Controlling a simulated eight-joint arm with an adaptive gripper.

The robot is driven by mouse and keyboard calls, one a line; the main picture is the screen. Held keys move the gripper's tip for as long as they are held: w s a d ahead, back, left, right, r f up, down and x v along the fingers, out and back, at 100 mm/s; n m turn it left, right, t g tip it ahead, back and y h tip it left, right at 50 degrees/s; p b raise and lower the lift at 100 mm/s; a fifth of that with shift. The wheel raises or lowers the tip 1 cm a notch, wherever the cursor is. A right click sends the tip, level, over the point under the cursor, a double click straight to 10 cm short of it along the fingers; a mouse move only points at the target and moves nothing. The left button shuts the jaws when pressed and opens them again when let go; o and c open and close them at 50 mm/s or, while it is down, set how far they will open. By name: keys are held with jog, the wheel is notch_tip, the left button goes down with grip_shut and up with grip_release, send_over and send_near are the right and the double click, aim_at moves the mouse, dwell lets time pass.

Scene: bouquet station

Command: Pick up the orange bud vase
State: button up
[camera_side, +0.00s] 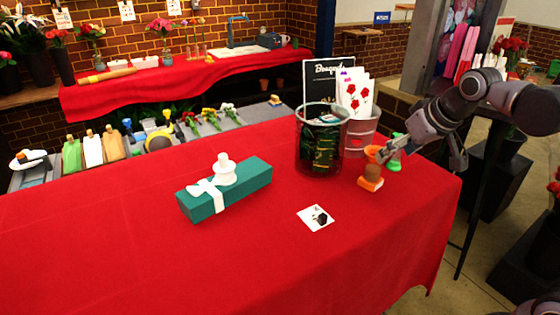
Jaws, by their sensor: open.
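The orange bud vase (370,184) stands upright near the right end of the red-covered table. Its wide base and orange top show, with a darker brownish part between them. My gripper (386,152) reaches in from the right at the height of the vase's top and overlaps it in the picture. The jaws are open. I cannot tell whether the fingers are around the vase, touching it or just beside it. A green bud vase (394,166) stands close behind, partly hidden by my gripper.
A dark wire basket (319,150) and a pinkish bucket (361,138) with rose cards stand left and behind. A small card (316,218) lies in front. The front of the red table (180,270) is clear.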

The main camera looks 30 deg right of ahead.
aim_at(373, 170)
jog(key=shift+w+d+f, duration=0.55)
jog(key=shift+w+f, duration=0.65)
jog(key=shift+w, duration=0.15)
jog(key=shift+w+d+f, duration=0.5)
jog(key=shift+w+f, duration=0.75)
jog(key=shift+w, duration=0.05)
jog(key=shift+w+d+f, duration=0.55)
jog(key=shift+w+f, duration=0.65)
jog(key=shift+w, duration=0.15)
grip_shut()
